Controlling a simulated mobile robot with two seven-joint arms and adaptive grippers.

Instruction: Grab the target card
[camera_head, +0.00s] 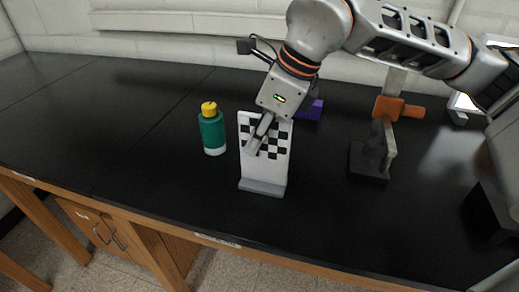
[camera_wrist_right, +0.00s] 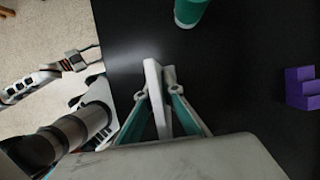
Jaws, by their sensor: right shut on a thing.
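The target card (camera_head: 280,148) is a white upright panel with a black-and-white checkerboard, standing on a grey base (camera_head: 262,188) on the black table. My right gripper (camera_head: 256,140) reaches down from above at the card, with a finger across its checkered face. In the right wrist view the card (camera_wrist_right: 153,80) is seen edge-on between the fingers of my right gripper (camera_wrist_right: 158,97), which are shut on it. My left gripper (camera_wrist_right: 84,58) shows small at the left of the right wrist view, beyond the table edge, its fingers apart and empty. It is outside the head view.
A green bottle (camera_head: 213,133) with a yellow cap stands just left of the card. A purple block (camera_head: 315,110) lies behind it to the right. A dark grey stand (camera_head: 370,162) and an orange tool (camera_head: 398,108) are farther right. The table's left side is clear.

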